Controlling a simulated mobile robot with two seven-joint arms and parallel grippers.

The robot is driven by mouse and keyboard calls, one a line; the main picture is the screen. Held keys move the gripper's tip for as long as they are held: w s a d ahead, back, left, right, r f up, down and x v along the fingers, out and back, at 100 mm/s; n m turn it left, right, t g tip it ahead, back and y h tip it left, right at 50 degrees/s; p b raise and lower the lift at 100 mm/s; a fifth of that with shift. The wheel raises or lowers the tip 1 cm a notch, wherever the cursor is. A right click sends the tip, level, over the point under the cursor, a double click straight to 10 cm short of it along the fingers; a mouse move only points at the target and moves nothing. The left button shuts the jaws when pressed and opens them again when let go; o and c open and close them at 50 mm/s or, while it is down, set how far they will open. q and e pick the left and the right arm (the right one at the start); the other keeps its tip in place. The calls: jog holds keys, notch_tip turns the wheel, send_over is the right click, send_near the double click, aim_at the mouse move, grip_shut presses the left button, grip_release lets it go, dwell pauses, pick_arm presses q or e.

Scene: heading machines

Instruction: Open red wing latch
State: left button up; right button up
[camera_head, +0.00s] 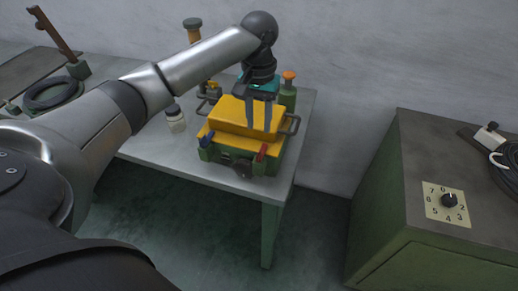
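The red wing latch (262,152) is on the front right of a green box (237,168) with a yellow lid (224,115). It stands tilted, with its upper end leaning right. A blue latch (206,140) is on the box's front left. My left gripper (259,128) points down over the right part of the yellow lid, above and behind the red latch. Its two fingers are apart, with yellow lid showing between them. The fingers appear clear of the red latch; whether they touch the lid I cannot tell. My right gripper is not in view.
The box sits near the right end of a grey table (165,157). A small jar (175,119) stands left of it, and an orange-topped green post (288,92) behind it. A green cabinet (400,150) with a numbered dial (449,200) stands right, across a floor gap.

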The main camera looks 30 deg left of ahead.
aim_at(259, 153)
pick_arm(q)
notch_tip(259, 153, down, 10)
jog(key=shift+f+b, duration=0.1)
jog(key=shift+b, duration=0.35)
grip_shut()
dwell(0.4)
